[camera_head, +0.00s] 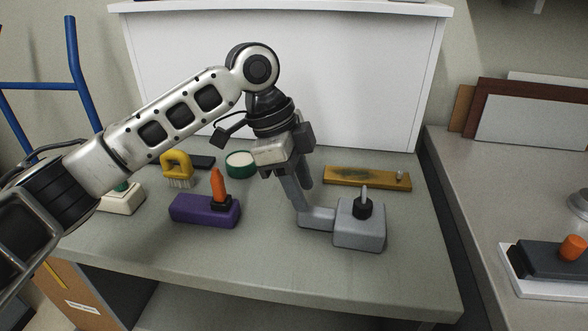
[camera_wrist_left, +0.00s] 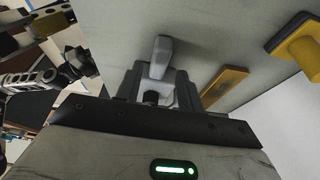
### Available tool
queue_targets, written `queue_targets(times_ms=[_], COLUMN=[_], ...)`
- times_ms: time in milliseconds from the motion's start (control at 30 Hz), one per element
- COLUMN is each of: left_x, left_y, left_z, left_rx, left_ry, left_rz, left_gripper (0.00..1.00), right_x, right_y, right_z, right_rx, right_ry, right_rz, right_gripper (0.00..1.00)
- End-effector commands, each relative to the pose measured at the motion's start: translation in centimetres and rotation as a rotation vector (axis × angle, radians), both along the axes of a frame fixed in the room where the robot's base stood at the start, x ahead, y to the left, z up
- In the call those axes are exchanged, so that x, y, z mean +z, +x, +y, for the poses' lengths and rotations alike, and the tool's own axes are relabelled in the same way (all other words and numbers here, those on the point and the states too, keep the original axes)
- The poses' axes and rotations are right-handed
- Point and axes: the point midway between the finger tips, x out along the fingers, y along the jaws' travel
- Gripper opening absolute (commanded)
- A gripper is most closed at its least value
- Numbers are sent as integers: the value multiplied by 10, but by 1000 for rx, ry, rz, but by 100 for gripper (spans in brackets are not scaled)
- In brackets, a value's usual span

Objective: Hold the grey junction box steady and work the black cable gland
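The grey junction box (camera_head: 358,236) rests on the bench, right of centre in the head view. The black cable gland (camera_head: 363,210) stands on its top with a grey stem pointing up. A grey bar runs left from the box towards my left gripper (camera_head: 300,205). The gripper points down beside the box, its fingertips low at the bar's left end. In the left wrist view a pale grey piece (camera_wrist_left: 160,57) shows between the fingers; whether they press on it is unclear. My right gripper is not in view.
A purple block (camera_head: 200,211) with an orange-topped fitting sits left of my gripper. Behind are a yellow brush (camera_head: 177,167), a green-rimmed round dish (camera_head: 240,163) and an ochre plank (camera_head: 350,177). The bench front edge is clear. A second counter (camera_head: 480,195) stands right, across a gap.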

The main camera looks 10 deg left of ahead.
Motion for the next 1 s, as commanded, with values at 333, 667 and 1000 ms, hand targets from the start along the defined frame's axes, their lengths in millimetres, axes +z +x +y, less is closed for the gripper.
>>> queue_targets(times_ms=[333, 667, 1000], left_x=[-40, -47, -46], left_y=[-1, 0, 0], left_z=[-15, -17, -17], left_rx=[2, 3, 4], left_ry=[-2, -1, -3], left_rz=[2, -1, -2], left_gripper=[38, 12, 0], right_x=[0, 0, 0], right_y=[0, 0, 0], right_z=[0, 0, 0], right_rx=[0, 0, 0], right_ry=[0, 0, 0], right_rz=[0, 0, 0], right_gripper=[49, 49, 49])
